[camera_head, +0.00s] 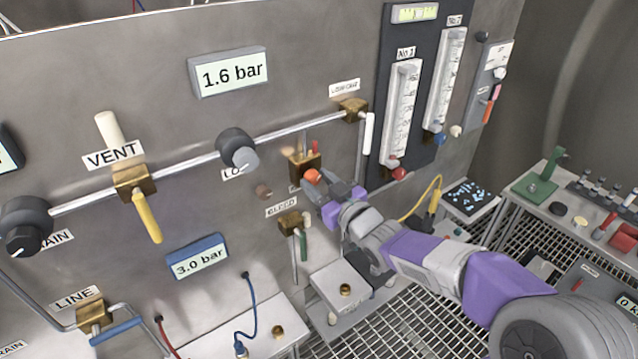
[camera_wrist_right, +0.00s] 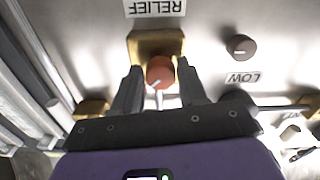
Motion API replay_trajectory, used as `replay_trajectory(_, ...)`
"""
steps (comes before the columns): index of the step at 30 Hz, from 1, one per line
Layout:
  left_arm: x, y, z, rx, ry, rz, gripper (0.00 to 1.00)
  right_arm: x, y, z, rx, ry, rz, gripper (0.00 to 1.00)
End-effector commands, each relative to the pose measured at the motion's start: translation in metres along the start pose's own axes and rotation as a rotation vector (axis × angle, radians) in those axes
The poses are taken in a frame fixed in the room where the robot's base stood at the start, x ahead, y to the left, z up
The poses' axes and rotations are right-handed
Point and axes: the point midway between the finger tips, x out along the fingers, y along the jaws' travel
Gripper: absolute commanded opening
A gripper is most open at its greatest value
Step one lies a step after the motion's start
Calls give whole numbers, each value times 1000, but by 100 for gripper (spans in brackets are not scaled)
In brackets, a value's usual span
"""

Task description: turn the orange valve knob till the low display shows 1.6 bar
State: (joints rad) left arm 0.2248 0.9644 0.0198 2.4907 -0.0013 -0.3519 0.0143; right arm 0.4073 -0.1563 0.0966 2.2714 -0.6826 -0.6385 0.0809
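The orange valve knob (camera_head: 312,176) sits on a brass body on the steel wall. In the right wrist view the knob (camera_wrist_right: 160,72) is in front of the brass block (camera_wrist_right: 156,45) beside the RELIEF label. My right gripper (camera_head: 328,191) is close in front of the knob. In the right wrist view its fingers (camera_wrist_right: 159,80) stand apart, one on each side of the knob, with what look like narrow gaps. A lower, blue-framed display (camera_head: 198,257) reads 3.0 bar. My left gripper is out of view.
A green-handled valve (camera_head: 292,223) sits just below the knob. A black and grey dial (camera_head: 237,149) is on the pipe to the left. Flow tubes (camera_head: 402,110) are above right. A grey box (camera_head: 340,287) stands below, and a bench (camera_head: 565,205) is at right.

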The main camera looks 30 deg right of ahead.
Motion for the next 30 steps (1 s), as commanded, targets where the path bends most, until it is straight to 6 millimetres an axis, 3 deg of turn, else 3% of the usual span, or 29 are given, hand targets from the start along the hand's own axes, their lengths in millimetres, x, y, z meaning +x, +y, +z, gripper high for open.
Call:
replay_trajectory(1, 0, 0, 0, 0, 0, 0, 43, 0, 0, 0, 0, 0, 0, 34)
replay_trajectory(7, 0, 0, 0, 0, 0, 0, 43, 0, 0, 0, 0, 0, 0, 5)
replay_trajectory(17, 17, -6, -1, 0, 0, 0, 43, 0, 0, 2, -81, 2, 0, 5)
replay_trajectory(25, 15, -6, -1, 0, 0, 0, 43, 0, 0, 0, -88, -1, 0, 5)
replay_trajectory(26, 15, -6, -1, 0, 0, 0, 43, 0, 0, 0, -88, -1, 0, 40)
replay_trajectory(30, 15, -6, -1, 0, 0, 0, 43, 0, 0, 0, -88, -1, 0, 61)
